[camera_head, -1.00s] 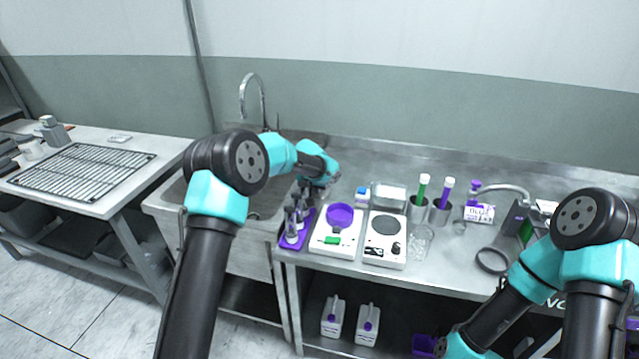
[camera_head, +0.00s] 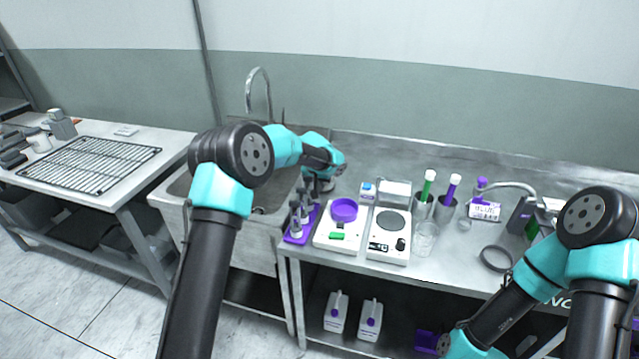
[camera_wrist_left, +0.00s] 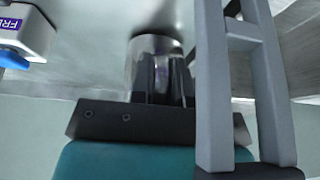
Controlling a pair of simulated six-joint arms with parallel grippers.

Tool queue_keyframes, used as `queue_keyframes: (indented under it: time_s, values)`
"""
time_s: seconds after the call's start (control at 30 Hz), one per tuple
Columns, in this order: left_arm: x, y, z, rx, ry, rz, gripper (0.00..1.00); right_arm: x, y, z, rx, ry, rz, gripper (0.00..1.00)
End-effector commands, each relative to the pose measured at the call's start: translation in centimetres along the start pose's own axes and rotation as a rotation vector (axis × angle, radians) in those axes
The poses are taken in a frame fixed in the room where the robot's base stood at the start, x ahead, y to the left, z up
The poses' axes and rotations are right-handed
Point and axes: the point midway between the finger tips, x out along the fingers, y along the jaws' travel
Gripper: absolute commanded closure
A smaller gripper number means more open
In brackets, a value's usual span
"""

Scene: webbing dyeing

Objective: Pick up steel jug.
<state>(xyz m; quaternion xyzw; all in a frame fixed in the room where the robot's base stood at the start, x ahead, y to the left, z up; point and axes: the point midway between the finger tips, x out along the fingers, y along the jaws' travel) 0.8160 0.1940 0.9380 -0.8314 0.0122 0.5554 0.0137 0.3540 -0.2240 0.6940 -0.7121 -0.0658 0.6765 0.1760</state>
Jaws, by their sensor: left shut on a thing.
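The steel jug (camera_wrist_left: 153,50) shows in the left wrist view as a shiny metal cylinder, partly covered by my dark gripper fingers. My left gripper (camera_wrist_left: 165,80) is shut on it. In the head view my left gripper (camera_head: 320,184) is low over the left end of the steel bench, beside the sink edge. There the wrist hides most of the jug, and I cannot tell whether its base touches the bench. My right arm comes in at the lower right of the head view; its gripper is not in view.
The sink (camera_head: 272,197) lies left. Steel cups with capped tubes stand further right.

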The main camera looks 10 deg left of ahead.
Motion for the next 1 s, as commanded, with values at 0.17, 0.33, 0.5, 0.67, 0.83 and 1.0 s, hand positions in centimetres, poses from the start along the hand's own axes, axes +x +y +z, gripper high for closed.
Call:
queue_keyframes:
  time_s: [0.17,0.33,0.5,0.67,0.83,1.0]
  values:
    - [-1.1,0.0,-0.5,-0.002,0.002,0.001,1.00,0.0,0.0,0.0,0.000,0.000,0.000,0.57]
    - [-2.5,0.0,-1.1,-0.001,0.003,0.000,1.00,0.0,0.0,0.0,0.000,0.000,0.000,0.57]
    - [-4.0,0.0,-1.7,0.000,0.003,0.001,1.00,0.0,0.0,0.0,0.000,0.000,0.000,0.57]
    - [-5.3,0.0,-2.3,-0.002,0.003,0.001,1.00,0.0,0.0,0.0,0.000,0.000,0.000,0.57]
    - [-6.6,-0.1,-2.8,0.000,0.003,0.001,1.00,0.0,0.0,0.0,0.000,0.000,0.000,0.57]
    - [-7.6,-0.1,-3.2,-0.002,0.003,0.001,1.00,0.0,0.0,0.0,0.000,0.000,0.000,0.57]
